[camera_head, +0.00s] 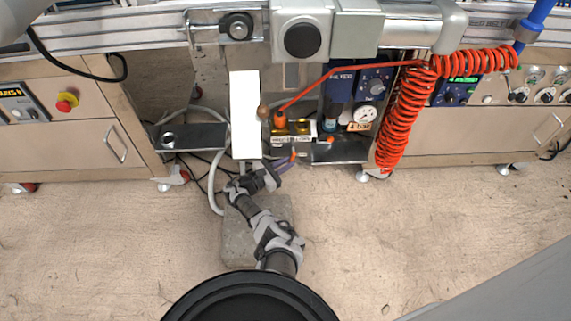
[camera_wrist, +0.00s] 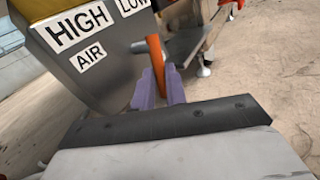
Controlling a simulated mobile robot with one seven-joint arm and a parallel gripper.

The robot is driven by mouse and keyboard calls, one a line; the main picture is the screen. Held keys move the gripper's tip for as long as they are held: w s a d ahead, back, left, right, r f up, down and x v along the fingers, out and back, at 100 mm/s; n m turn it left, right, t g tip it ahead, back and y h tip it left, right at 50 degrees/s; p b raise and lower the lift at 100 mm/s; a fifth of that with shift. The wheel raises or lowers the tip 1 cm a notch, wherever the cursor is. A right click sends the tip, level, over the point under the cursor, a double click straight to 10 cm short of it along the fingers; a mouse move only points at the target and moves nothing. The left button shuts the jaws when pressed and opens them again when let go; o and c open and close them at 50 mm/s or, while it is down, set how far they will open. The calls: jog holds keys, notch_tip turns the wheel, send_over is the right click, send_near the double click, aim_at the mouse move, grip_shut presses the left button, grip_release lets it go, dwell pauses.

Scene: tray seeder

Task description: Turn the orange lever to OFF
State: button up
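The orange lever (camera_wrist: 155,60) stands beside a grey block marked HIGH, LOW and AIR (camera_wrist: 95,45) in the wrist view. My gripper (camera_wrist: 161,88) has two purple fingers, one on each side of the lever, with the lever filling the narrow gap between them. It looks shut on the lever. In the head view, the lever (camera_head: 294,155) shows as a small orange piece at the tips of my gripper (camera_head: 286,162), below the labelled plate under the bench. No OFF mark is readable in either view.
A white upright panel (camera_head: 244,110) stands just left of the lever. Cables lie on the floor at left.

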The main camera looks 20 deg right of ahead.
grip_shut()
jog(key=n+h+b, duration=0.1)
jog(key=d+t+h+b, duration=0.1)
jog(key=shift+s+f+n+b, duration=0.15)
jog(key=shift+f+n+b, duration=0.2)
jog(key=shift+n+b, duration=0.05)
jog(key=shift+o, duration=1.5)
grip_release()
jog(key=shift+a, duration=0.15)
